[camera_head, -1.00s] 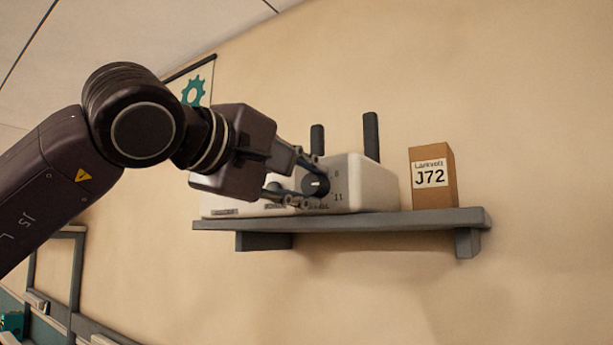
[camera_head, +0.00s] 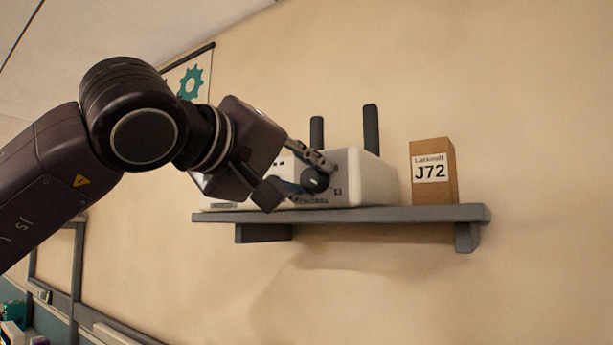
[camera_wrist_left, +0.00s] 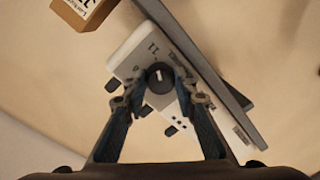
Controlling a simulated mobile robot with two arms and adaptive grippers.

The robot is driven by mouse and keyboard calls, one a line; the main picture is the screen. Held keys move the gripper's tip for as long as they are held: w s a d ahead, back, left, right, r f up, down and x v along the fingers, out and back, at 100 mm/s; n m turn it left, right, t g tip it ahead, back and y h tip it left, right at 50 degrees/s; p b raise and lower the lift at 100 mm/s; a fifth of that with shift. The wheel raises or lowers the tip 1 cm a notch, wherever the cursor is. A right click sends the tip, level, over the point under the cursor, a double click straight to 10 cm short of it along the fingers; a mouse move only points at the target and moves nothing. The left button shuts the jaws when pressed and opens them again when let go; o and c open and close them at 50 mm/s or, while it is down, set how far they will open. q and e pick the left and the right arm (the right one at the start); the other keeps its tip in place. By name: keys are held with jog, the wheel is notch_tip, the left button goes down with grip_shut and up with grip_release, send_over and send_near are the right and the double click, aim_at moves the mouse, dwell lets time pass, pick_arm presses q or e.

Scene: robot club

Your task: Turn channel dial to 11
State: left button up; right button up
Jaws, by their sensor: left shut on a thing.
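The channel dial (camera_head: 314,179) is a round black knob with a white mark, on the front of a white radio-like box (camera_head: 372,180). It also shows in the wrist view (camera_wrist_left: 159,76), where its white mark lies roughly in line with the printed "11" (camera_wrist_left: 153,48). My left gripper (camera_head: 319,177) is shut on the dial, one finger above it and one below left in the head view. In the wrist view the fingers (camera_wrist_left: 158,92) stand on both sides of the dial. The gripper hides the left part of the box front. My right gripper is not in view.
The box stands on a grey wall shelf (camera_head: 400,213), with two dark antennas (camera_head: 371,130) rising behind it. A brown carton (camera_head: 433,200) labelled J72 stands to its right. A gear poster (camera_head: 191,83) hangs on the wall behind my arm. Below the shelf is bare wall.

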pick_arm(q)
jog(key=o, duration=1.2)
jog(key=shift+c, duration=0.2)
jog(key=shift+s+a, duration=0.1)
jog(key=v, duration=1.1)
jog(key=shift+s, duration=0.35)
jog(key=shift+a, duration=0.15)
